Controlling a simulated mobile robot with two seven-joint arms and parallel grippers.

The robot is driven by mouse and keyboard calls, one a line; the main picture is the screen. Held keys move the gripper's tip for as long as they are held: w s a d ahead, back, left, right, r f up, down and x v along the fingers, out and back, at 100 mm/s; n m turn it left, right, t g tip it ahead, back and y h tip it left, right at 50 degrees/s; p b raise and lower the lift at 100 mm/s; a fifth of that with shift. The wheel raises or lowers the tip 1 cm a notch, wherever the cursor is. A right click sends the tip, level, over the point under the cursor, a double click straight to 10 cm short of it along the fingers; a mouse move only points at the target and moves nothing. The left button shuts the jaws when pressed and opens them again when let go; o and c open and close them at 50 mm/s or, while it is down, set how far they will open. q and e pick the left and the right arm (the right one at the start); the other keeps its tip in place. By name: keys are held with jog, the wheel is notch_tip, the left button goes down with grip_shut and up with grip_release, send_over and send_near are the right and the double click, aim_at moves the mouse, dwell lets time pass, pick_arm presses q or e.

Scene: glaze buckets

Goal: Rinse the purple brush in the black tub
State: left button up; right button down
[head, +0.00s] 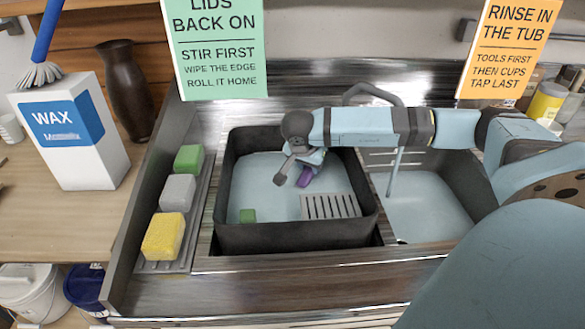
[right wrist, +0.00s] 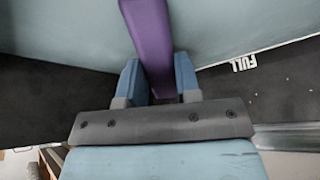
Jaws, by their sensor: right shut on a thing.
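The black tub (head: 297,238) sits in the sink counter and holds pale blue water. My right gripper (head: 296,172) reaches into the tub from the right, over the water. It is shut on the purple brush (head: 305,177), whose purple part shows just below the gripper. In the right wrist view the purple handle (right wrist: 153,40) stands between the two blue fingers of my gripper (right wrist: 160,82). The brush's far end is out of sight, so I cannot tell how deep it sits in the water. My left gripper is not in view.
Green, grey and yellow sponges (head: 163,236) line a tray at left. A second basin (head: 425,205) lies right. A wax box (head: 72,135) and brown vase (head: 128,90) stand at left.

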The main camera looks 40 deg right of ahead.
notch_tip(320, 180, up, 5)
jog(key=p, duration=0.3)
notch_tip(320, 180, up, 2)
jog(key=shift+r+p, duration=0.25)
jog(key=shift+p, duration=0.65)
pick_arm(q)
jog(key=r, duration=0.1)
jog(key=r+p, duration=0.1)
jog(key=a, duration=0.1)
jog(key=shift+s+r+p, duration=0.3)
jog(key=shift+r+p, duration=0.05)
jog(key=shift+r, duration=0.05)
pick_arm(e)
notch_tip(320, 180, up, 3)
jog(key=shift+r, duration=0.1)
pick_arm(q)
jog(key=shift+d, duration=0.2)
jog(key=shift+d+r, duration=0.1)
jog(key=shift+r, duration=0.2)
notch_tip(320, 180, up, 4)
jog(key=p, duration=0.4)
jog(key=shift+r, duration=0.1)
pick_arm(e)
notch_tip(320, 180, up, 7)
jog(key=shift+r, duration=0.2)
